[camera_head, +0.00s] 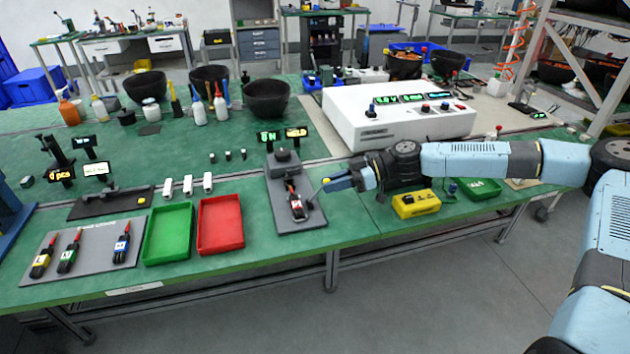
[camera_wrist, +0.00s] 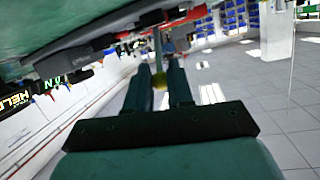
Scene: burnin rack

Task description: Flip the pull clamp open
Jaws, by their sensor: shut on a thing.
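The clamp fixture is a grey plate (camera_head: 312,219) near the front edge of the green bench, with a dark round block (camera_head: 283,157) at its back. A black and red part with a white label (camera_head: 296,205) lies on it. My gripper (camera_head: 325,184) reaches in from the right, beside the plate's right side. The clamp's linkage is too small or hidden to make out.
A red tray (camera_head: 221,224) and a green tray (camera_head: 168,234) stand left of the fixture. A yellow box (camera_head: 416,204) sits right, below my arm. A white instrument (camera_head: 400,117) stands behind. Two small displays (camera_head: 268,137) rise behind the fixture. Open floor lies in front.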

